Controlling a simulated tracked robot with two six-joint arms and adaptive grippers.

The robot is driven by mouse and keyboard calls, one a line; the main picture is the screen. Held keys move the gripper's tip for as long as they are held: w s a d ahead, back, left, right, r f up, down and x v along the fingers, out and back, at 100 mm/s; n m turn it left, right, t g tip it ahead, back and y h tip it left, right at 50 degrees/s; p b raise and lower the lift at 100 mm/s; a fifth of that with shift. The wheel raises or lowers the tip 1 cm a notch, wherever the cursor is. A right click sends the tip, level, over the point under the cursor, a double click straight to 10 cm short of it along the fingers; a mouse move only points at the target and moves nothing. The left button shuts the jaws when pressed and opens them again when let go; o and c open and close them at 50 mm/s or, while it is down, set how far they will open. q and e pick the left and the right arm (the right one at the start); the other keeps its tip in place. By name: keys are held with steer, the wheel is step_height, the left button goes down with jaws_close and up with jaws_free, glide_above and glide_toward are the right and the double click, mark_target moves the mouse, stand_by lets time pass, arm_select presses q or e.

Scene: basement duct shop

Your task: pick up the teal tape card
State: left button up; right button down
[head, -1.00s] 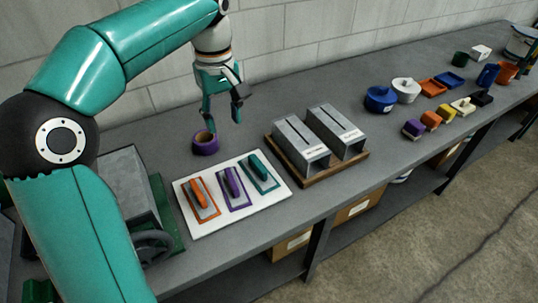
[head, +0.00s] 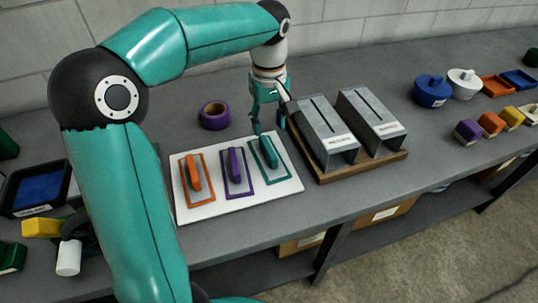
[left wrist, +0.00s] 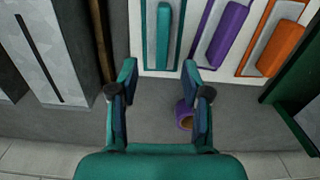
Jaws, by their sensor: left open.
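The teal tape card (head: 266,152) is a teal block lying inside a teal outline at the right end of a white board (head: 211,211). It also shows at the top of the left wrist view (left wrist: 163,37). My left gripper (head: 268,129) is open and empty, just behind the teal piece. In the left wrist view its fingertips (left wrist: 159,68) straddle the line of the teal block, with the block just past them. I cannot tell its exact height above the board. My right gripper is out of view.
Orange (head: 192,174) and purple (head: 235,164) pieces lie in matching outlines beside it. A purple tape roll (head: 214,116) sits behind the board. Two grey slotted metal boxes (head: 324,134) on a wooden base (head: 329,177) stand close to the right.

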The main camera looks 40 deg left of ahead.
mark_target(269, 146)
arm_select(q)
step_height(269, 146, down, 9)
steer(key=shift+s+d+f, duration=0.1)
steer(key=shift+s, duration=0.05)
jaws_close()
stand_by(0.5)
